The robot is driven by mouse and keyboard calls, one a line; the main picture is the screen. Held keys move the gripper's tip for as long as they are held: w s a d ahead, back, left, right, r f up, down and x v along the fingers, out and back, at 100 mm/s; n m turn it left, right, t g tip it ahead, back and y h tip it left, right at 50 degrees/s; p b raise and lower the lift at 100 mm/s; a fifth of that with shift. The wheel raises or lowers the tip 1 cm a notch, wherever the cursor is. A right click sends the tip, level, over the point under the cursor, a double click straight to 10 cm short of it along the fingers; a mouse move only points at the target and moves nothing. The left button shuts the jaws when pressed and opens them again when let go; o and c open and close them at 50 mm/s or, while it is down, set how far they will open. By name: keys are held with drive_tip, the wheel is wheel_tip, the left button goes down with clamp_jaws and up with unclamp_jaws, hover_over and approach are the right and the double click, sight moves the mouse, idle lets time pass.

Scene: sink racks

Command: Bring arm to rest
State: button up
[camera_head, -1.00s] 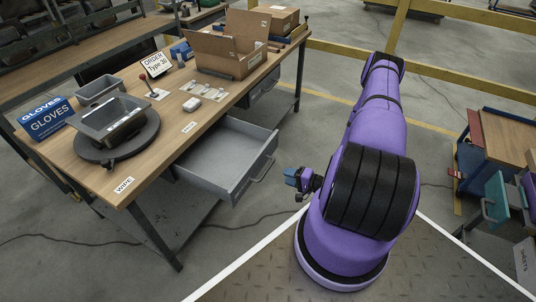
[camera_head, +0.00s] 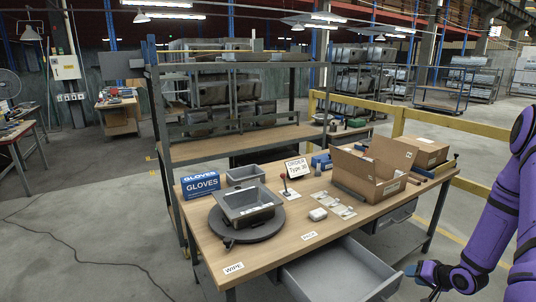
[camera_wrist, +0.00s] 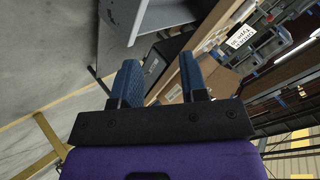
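My purple arm (camera_head: 497,215) shows at the right edge of the head view, partly cut off. My gripper (camera_head: 413,271) is low, in front of the workbench and close to the right side of the open grey drawer (camera_head: 350,268). I cannot tell from the head view whether it touches the drawer. In the wrist view my gripper's two blue fingers (camera_wrist: 160,72) stand apart with nothing between them. The drawer (camera_wrist: 165,14) also shows in the wrist view, beyond the fingers.
The workbench (camera_head: 270,250) carries a grey tub (camera_head: 247,218) on a dark turntable (camera_head: 243,236), a blue gloves box (camera_head: 201,185), an order sign (camera_head: 297,168) and an open cardboard box (camera_head: 367,183). A yellow railing (camera_head: 440,150) stands behind. Floor at left is clear apart from a cable.

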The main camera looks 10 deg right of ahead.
drive_tip(key=w+a+r+n+g+h, duration=0.1)
drive_tip(key=w+r+h, duration=0.1)
drive_tip(key=r, duration=0.7)
drive_tip(key=w+a+r+n+g+h, duration=0.1)
drive_tip(key=w+r+n+h, duration=0.1)
drive_tip(key=r, duration=0.7)
drive_tip(key=s+a+r+h, duration=0.15)
drive_tip(key=a+r, duration=0.25)
drive_tip(key=r, duration=0.4)
drive_tip(key=s+a+r, duration=0.2)
drive_tip(key=a+r, duration=0.1)
drive_tip(key=r, duration=0.5)
drive_tip(key=s+a+r+n+y, duration=0.1)
drive_tip(key=s+a+r, duration=0.3)
drive_tip(key=s+a, duration=0.2)
drive_tip(key=s+a+r+n+g+y, duration=0.1)
drive_tip(key=s+a+r, duration=0.4)
drive_tip(key=s, duration=0.5)
drive_tip(key=s+a+r+n+g+y, duration=0.1)
drive_tip(key=s+a+r+n, duration=0.1)
drive_tip(key=s+a+r, duration=0.3)
drive_tip(key=s+a, duration=0.2)
drive_tip(key=s, duration=0.2)
drive_tip(key=shift+a, duration=0.3)
